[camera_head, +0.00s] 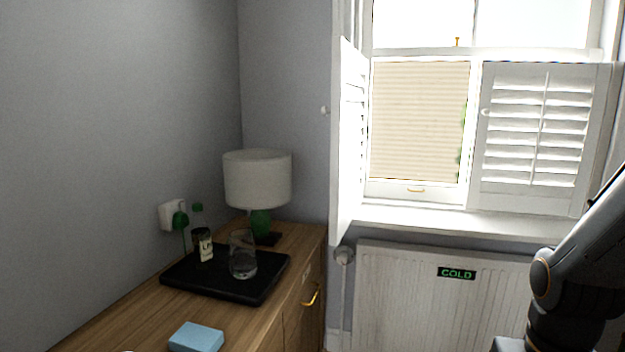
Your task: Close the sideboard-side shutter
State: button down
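The sideboard-side shutter (350,140) is a white louvred panel at the left of the window. It stands swung open into the room, seen nearly edge-on, with a small round white knob (324,110) on its left face. The other white shutter (536,130) stands across the right part of the window, with a small knob near its left edge. The wooden sideboard (140,318) is at lower left, beside the open shutter. Part of my dark arm shows at the lower right, but my gripper is out of view.
On the sideboard, a black tray (190,280) holds a bottle (203,245) and a glass (243,262). A lamp (257,180) stands behind, close to the open shutter. A blue block (196,338) lies in front. A radiator (400,305) marked COLD is under the sill (450,221).

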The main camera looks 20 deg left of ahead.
aim_at(348, 111)
jog(key=u, duration=0.3)
jog(key=i, duration=1.1)
jog(key=z, duration=0.15)
